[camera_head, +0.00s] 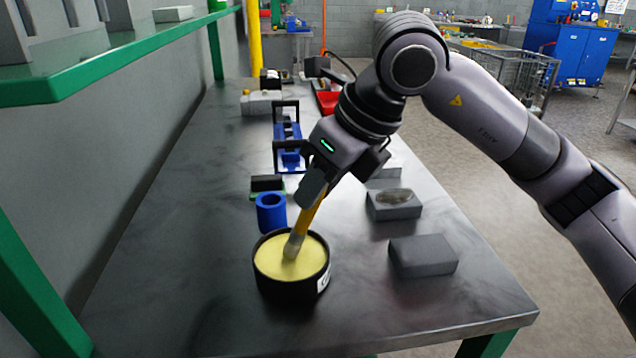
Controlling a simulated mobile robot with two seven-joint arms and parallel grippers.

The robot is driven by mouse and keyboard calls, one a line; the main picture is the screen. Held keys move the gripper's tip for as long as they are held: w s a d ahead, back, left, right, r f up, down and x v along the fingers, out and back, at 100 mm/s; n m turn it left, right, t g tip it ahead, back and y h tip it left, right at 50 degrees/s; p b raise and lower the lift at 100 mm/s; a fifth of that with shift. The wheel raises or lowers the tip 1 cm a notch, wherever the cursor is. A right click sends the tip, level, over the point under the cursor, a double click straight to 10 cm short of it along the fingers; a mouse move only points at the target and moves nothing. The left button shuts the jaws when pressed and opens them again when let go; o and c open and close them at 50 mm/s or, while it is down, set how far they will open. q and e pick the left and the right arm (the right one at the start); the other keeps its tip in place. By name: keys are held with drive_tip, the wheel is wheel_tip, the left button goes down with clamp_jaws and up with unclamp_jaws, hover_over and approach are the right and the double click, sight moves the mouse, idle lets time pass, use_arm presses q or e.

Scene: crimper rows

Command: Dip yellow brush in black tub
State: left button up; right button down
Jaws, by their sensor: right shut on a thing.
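The black tub (290,287) stands on the metal table, filled to near its rim with a pale yellow substance (275,262). The yellow brush (306,219) is tilted, with its pale head (293,246) down at the yellow surface inside the tub. The head appears to touch that surface; how deep it sits I cannot tell. My right gripper (312,190) is shut on the upper part of the brush handle, above the tub's far side. The fingers hide the top of the handle. My left gripper is not in view.
A blue cylinder (271,214) stands just behind the tub. Grey blocks (423,256) lie to the right, one with a stained top (395,203). A blue rack with black handles (288,145) is farther back. The table (180,270) is clear on the left.

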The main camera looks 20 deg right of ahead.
drive_tip(key=shift+r+p, duration=2.45)
drive_tip(key=shift+r, duration=1.05)
drive_tip(key=shift+f, duration=0.1)
